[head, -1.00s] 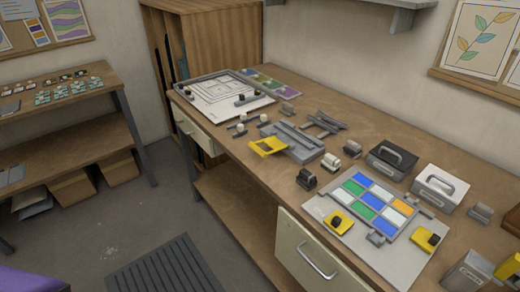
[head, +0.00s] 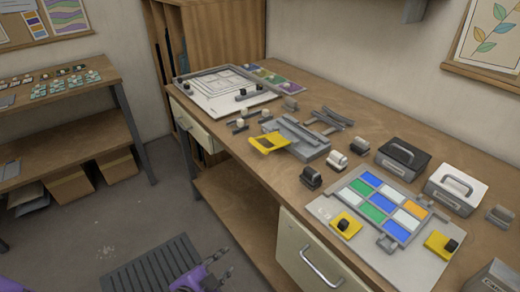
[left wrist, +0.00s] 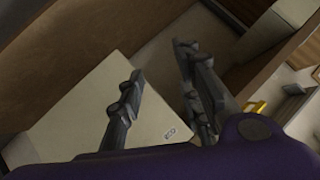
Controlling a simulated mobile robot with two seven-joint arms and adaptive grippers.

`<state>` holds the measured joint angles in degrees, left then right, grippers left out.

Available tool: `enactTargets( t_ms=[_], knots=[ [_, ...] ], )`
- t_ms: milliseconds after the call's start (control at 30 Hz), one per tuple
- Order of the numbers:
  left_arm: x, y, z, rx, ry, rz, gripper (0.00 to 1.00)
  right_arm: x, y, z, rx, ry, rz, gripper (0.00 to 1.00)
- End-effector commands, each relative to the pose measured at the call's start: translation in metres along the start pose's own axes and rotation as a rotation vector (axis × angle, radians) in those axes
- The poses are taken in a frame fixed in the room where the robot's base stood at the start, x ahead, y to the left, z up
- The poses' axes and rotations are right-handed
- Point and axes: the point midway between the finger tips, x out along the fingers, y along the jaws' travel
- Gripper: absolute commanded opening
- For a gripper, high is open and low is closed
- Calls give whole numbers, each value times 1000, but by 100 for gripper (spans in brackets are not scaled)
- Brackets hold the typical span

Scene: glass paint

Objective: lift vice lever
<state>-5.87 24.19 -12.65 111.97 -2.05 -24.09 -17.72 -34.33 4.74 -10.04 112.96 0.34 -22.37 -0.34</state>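The vice (head: 303,146) is a low grey device on the workbench, left of centre along its front edge. Its yellow lever (head: 270,143) sticks out toward the front edge and looks low and nearly flat. My left gripper (head: 192,282) is at the bottom of the head view, in front of the bench and well apart from the vice. In the left wrist view its two dark fingers (left wrist: 163,66) are spread with nothing between them. A small yellow piece (left wrist: 257,108) shows at the right there, perhaps the lever. My right gripper is not in view.
The workbench also holds a framed panel of coloured glass (head: 378,208), a black box (head: 401,158), a white box (head: 456,187) and a drawing board (head: 222,95). A drawer with a handle (head: 318,264) is in the bench front. Open floor lies left of the bench.

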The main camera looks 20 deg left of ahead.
Motion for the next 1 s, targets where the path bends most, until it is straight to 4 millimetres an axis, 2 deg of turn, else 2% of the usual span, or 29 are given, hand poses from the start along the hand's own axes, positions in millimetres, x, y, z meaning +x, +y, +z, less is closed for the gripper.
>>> enactTargets(
  t_ms=[33,100,200,300,400,500,667,1000],
  knots=[
    [25,-23,-18,127,47,-19,32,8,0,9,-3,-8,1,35],
    [50,-58,-49,295,105,-62,32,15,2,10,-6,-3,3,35],
    [75,-110,-97,522,174,-140,32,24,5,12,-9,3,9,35],
    [89,-155,-143,710,222,-225,32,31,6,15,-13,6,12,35],
    [93,-188,-180,847,250,-297,32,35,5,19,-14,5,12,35],
    [93,-208,-202,926,263,-344,32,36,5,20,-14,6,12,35],
    [98,-220,-216,962,267,-367,32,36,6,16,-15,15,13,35],
    [144,-230,-236,957,268,-367,32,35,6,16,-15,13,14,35]
  ],
)
